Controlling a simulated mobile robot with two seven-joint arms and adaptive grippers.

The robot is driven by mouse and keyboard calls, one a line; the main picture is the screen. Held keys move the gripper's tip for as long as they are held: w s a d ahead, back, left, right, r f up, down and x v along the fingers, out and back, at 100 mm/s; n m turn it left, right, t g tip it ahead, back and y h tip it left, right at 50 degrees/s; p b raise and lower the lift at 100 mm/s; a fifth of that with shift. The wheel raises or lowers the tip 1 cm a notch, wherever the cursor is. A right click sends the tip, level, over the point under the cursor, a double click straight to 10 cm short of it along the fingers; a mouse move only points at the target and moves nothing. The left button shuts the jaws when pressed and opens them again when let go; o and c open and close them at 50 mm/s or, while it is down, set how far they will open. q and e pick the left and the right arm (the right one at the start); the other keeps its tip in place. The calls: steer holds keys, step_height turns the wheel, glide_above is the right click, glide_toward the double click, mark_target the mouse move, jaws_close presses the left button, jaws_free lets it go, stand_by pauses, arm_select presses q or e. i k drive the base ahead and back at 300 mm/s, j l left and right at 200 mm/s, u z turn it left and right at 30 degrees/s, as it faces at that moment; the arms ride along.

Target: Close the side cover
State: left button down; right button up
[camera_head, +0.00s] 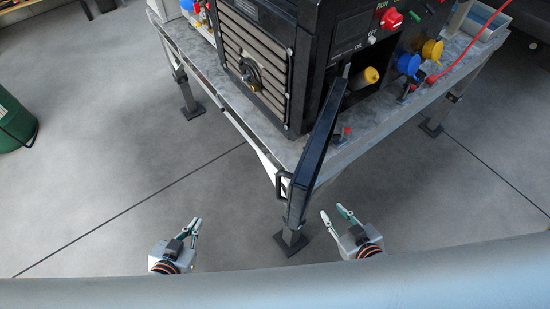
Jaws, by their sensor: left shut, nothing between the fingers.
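The side cover (318,145) is a black panel standing open from the front of the black machine (300,60). It sticks out toward me past the table's near corner, with a small dark handle (282,185) on its left face. The machine's compartment behind it shows a yellow cylinder. My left gripper (195,222) is shut and empty, left of the cover and apart from it. My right gripper (334,212) is open and empty, just right of the cover's near end, with a small gap in the picture.
The machine stands on a grey metal table (245,120) with legs. Red, yellow and blue knobs and caps (408,65) and a red cable (470,50) are at the right. A green bin (15,125) stands far left. The floor around my grippers is clear.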

mark_target(304, 180)
steer(key=j, duration=1)
steer(key=j+z, duration=0.1)
steer(key=z, duration=0.4)
steer(key=j+z, duration=0.1)
steer(key=z, duration=0.35)
steer(key=j+z, duration=0.1)
steer(key=z, duration=0.4)
